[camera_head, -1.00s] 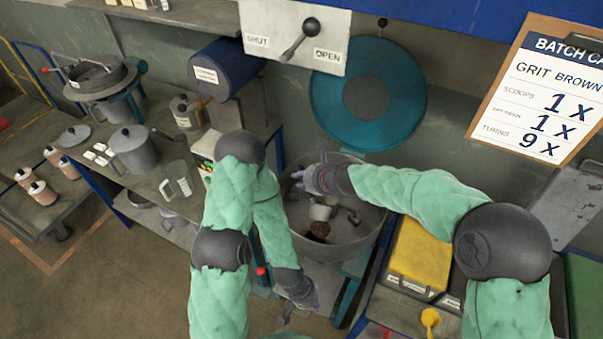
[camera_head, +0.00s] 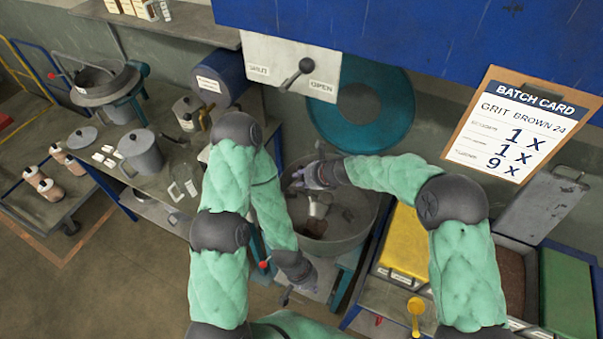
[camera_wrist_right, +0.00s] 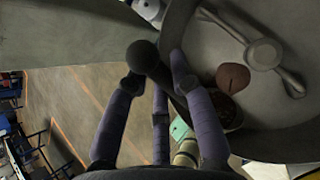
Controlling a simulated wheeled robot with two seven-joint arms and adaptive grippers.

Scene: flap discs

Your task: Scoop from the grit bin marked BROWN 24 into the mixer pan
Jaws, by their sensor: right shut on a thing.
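The round grey mixer pan (camera_head: 352,245) stands in the middle of the head view. My right gripper (camera_head: 318,175) is over its far left part, shut on the dark-knobbed handle of a scoop (camera_wrist_right: 142,55). The pale scoop cup (camera_head: 318,208) hangs below the hand, with brown in or beside it. A brown patch of grit (camera_head: 347,214) lies on the pan floor, and it also shows in the right wrist view (camera_wrist_right: 232,78). An open bin with brown grit (camera_head: 510,270) is at right; its label is not readable. My left gripper (camera_head: 298,285) is below the pan; its fingers are unclear.
A yellow-lidded bin (camera_head: 405,243) and a green-lidded bin (camera_head: 567,290) flank the open bin. A yellow scoop (camera_head: 416,310) is in front. The batch card (camera_head: 515,130) hangs above. A switch lever (camera_head: 298,72) is on the wall. A bench with jugs (camera_head: 140,152) is left.

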